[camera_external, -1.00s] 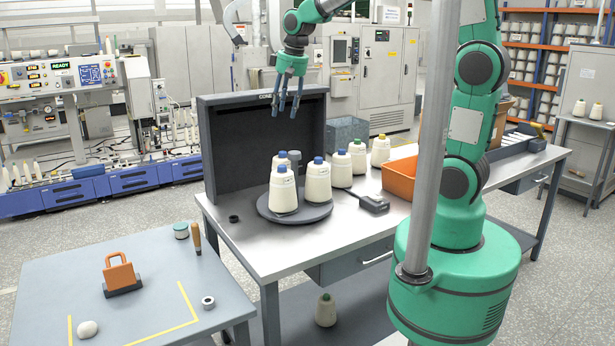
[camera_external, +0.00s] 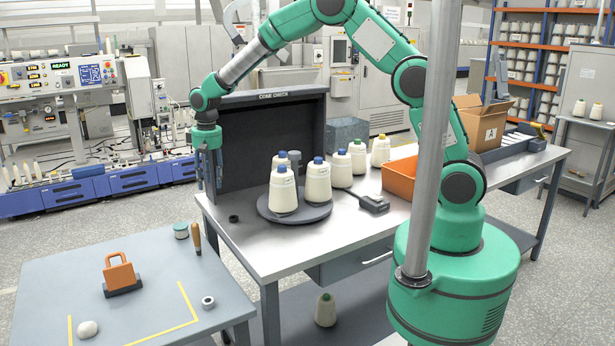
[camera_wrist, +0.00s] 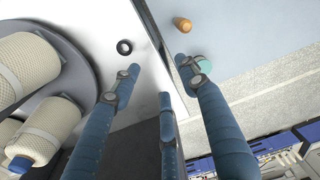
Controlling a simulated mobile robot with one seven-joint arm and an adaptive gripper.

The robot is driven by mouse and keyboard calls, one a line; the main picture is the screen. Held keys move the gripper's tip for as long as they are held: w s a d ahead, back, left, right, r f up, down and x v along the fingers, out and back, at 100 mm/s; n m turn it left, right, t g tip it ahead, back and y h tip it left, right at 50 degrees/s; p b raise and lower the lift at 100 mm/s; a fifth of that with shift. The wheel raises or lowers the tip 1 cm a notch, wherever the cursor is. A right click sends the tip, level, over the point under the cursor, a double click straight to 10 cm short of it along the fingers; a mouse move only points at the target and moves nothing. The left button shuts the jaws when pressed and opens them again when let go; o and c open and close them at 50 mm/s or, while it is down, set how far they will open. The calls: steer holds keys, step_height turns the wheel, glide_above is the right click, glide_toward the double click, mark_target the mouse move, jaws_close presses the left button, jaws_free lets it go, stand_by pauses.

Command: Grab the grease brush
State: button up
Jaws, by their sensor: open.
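The grease brush appears to be the upright wooden-handled tool (camera_external: 196,238) at the right back of the low grey-blue table (camera_external: 60,275). Its bristles cannot be made out. In the wrist view its rounded wooden end (camera_wrist: 183,25) shows near the top, beyond my fingertips. My gripper (camera_external: 210,184) has blue fingers pointing down, open and empty, above and behind the brush near the left edge of the metal workbench. The spread fingers also show in the wrist view (camera_wrist: 160,76), apart from the brush.
A teal-and-grey tin (camera_external: 181,231) stands beside the brush. An orange padlock-shaped block (camera_external: 120,273), a white lump (camera_external: 88,328) and a metal ring (camera_external: 208,302) sit on the low table. The workbench (camera_external: 250,245) holds yarn cones (camera_external: 284,190) and a black ring (camera_external: 234,218).

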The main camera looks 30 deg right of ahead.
glide_above(198, 246)
steer(key=w, duration=0.1)
steer(key=shift+n, duration=0.3)
step_height(198, 246, down, 10)
steer(key=shift+w+d+f, duration=0.1)
steer(key=shift+w, duration=0.05)
steer(key=shift+f, duration=0.1)
steer(key=shift+f+b, duration=0.8)
steer(key=shift+f, duration=3.35)
steer(key=shift+f, duration=0.1)
steer(key=shift+f+b, duration=0.7)
steer(key=shift+f, duration=1.8)
jaws_close()
